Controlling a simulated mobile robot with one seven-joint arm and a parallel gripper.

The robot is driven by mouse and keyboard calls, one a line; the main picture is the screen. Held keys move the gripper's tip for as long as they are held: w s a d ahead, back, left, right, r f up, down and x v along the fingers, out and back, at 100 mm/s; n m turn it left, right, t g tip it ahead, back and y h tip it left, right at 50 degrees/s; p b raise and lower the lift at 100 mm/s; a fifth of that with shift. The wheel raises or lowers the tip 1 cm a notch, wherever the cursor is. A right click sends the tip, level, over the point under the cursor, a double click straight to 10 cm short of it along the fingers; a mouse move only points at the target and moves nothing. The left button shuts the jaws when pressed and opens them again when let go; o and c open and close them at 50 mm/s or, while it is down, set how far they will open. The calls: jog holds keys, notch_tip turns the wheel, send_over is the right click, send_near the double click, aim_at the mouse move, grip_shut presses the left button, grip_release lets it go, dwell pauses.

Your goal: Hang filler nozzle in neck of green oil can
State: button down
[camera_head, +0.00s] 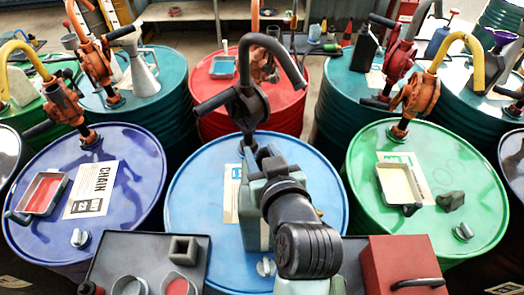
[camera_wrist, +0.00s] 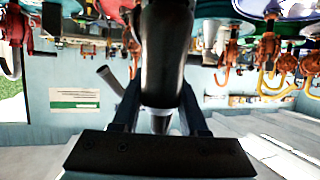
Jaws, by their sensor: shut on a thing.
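The green oil can (camera_head: 250,232) is a dull grey-green can standing upright on the blue drum (camera_head: 190,195) in the middle of the head view. My wrist covers much of it, and its neck is hidden. In the wrist view my gripper (camera_wrist: 158,118) is shut on a thick dark tube (camera_wrist: 166,55), which looks like the filler nozzle. The tube runs from the top edge down between the two fingers. In the head view my gripper (camera_head: 262,162) is above the can and in front of the dark pump (camera_head: 247,105). I cannot tell whether the nozzle touches the neck.
The pump's curved spout (camera_head: 285,60) rises behind my gripper. A purple drum (camera_head: 135,185) stands at left and a green drum (camera_head: 455,175) at right, each with an orange pump.

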jog(key=shift+f, duration=0.15)
jog(key=shift+c, duration=1.8)
grip_release()
jog(key=shift+s, duration=0.15)
jog(key=shift+s+d, duration=0.15)
jog(key=shift+s, duration=0.1)
jog(key=p+v, duration=0.4)
jog(key=v, duration=0.8)
jog(key=shift+r, duration=0.3)
jog(key=shift+c, duration=0.3)
